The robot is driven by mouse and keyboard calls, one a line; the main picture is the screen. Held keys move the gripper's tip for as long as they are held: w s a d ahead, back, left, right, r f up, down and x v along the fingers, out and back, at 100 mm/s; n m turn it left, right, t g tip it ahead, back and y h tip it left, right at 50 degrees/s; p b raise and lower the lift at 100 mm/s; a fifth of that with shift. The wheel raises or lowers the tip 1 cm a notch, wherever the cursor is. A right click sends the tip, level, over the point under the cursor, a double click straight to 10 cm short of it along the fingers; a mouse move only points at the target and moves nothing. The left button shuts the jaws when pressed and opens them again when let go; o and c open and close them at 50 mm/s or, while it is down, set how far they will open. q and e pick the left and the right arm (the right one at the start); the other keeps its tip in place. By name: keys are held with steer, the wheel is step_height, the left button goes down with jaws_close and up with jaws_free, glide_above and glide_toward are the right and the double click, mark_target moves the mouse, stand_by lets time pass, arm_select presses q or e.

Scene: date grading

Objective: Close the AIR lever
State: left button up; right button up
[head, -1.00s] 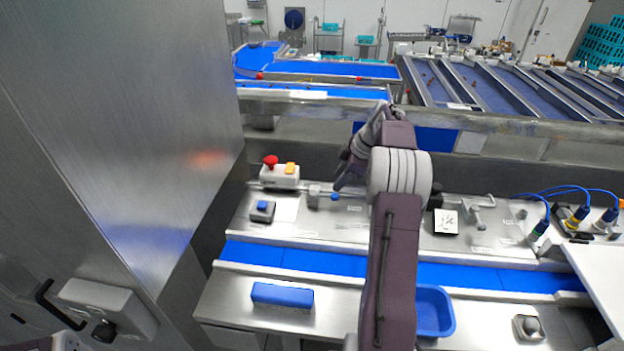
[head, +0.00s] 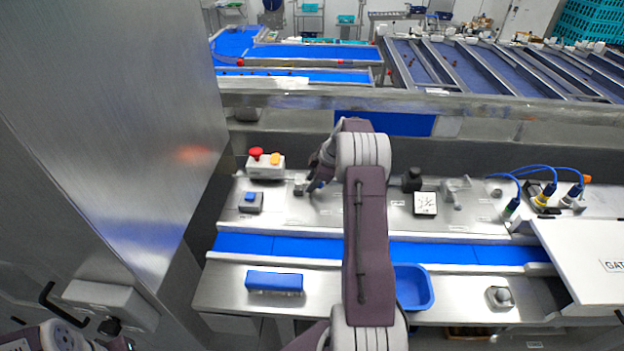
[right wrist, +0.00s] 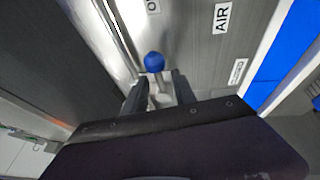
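The AIR lever's blue ball knob (right wrist: 154,62) shows in the right wrist view on a metal stem, near the "AIR" label (right wrist: 222,17) on the steel panel. My right gripper (right wrist: 158,84) is open, with one dark finger on each side of the stem and the knob just past the fingertips. I cannot tell whether the fingers touch it. In the head view my right gripper (head: 314,184) is at the lever on the left part of the panel and mostly hides it. My left gripper is not in view; only part of my left arm shows at the bottom left.
A box with a red button (head: 256,153) and a blue-button box (head: 250,201) stand left of the lever. A blue belt (head: 440,252) runs in front. A tall steel cabinet (head: 110,120) stands at left. Another metal valve (head: 453,192) is to the right.

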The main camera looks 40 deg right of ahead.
steer(key=shift+s+r, duration=0.15)
steer(key=shift+s, duration=0.15)
steer(key=shift+c, duration=1.3)
steer(key=shift+s, duration=0.1)
jaws_close()
steer(key=shift+w+d, duration=0.1)
steer(key=shift+w, duration=0.15)
steer(key=shift+s, duration=0.1)
